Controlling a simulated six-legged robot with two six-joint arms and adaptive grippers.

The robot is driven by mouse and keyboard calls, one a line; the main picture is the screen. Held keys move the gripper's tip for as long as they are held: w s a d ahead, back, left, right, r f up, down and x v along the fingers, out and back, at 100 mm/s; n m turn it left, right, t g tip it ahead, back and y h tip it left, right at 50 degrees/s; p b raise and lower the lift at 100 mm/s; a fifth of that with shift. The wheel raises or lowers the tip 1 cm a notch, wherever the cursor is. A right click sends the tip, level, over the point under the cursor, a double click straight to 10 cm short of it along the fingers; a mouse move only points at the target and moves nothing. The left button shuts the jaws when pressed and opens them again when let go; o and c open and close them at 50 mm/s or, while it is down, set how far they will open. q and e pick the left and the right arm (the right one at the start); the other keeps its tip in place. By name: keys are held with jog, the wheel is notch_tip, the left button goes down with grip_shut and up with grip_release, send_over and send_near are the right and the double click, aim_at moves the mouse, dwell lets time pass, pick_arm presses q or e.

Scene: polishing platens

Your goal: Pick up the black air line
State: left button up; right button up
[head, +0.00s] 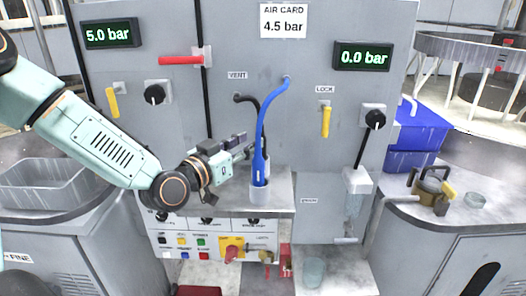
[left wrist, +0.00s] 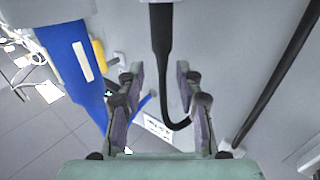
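The black air line (head: 248,99) leaves the panel under the VENT label and hooks down, partly hidden behind the blue air line (head: 262,130). In the left wrist view, the black air line (left wrist: 162,35) has a thick straight end at the top and a thin hose that curves below it. My left gripper (head: 246,147) is beside the two lines, in front of the panel. In the left wrist view, its fingers (left wrist: 160,100) are apart, with the black line showing between them and no visible grip on it. My right gripper is not in view.
The blue line stands in a grey cup (head: 259,195) on a small ledge. It also shows close to the left finger in the left wrist view (left wrist: 72,65). Gauges, a red lever (head: 182,60) and yellow handles are on the panel. A blue bin (head: 412,140) stands right.

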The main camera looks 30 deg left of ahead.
aim_at(261, 136)
pick_arm(q)
jog(key=shift+w+d+f+b, duration=0.1)
jog(key=shift+w+d+f, duration=0.1)
jog(key=shift+w, duration=0.8)
jog(key=shift+w+d+f+b, duration=0.1)
jog(key=shift+w+d+f, duration=0.05)
jog(key=shift+w, duration=0.85)
jog(key=shift+w+d+f+b, duration=0.1)
jog(key=shift+w+d+f, duration=0.1)
jog(key=shift+w, duration=0.8)
jog(key=shift+w+a, duration=0.25)
jog(key=shift+w, duration=0.05)
jog(key=shift+s+d+r, duration=0.1)
jog(key=shift+s+r, duration=0.05)
jog(key=shift+s, duration=0.15)
jog(key=shift+d, duration=0.1)
jog(key=shift+c, duration=1.7)
jog(key=shift+w, duration=0.2)
jog(key=shift+c, duration=1.4)
grip_shut()
jog(key=shift+s, duration=0.15)
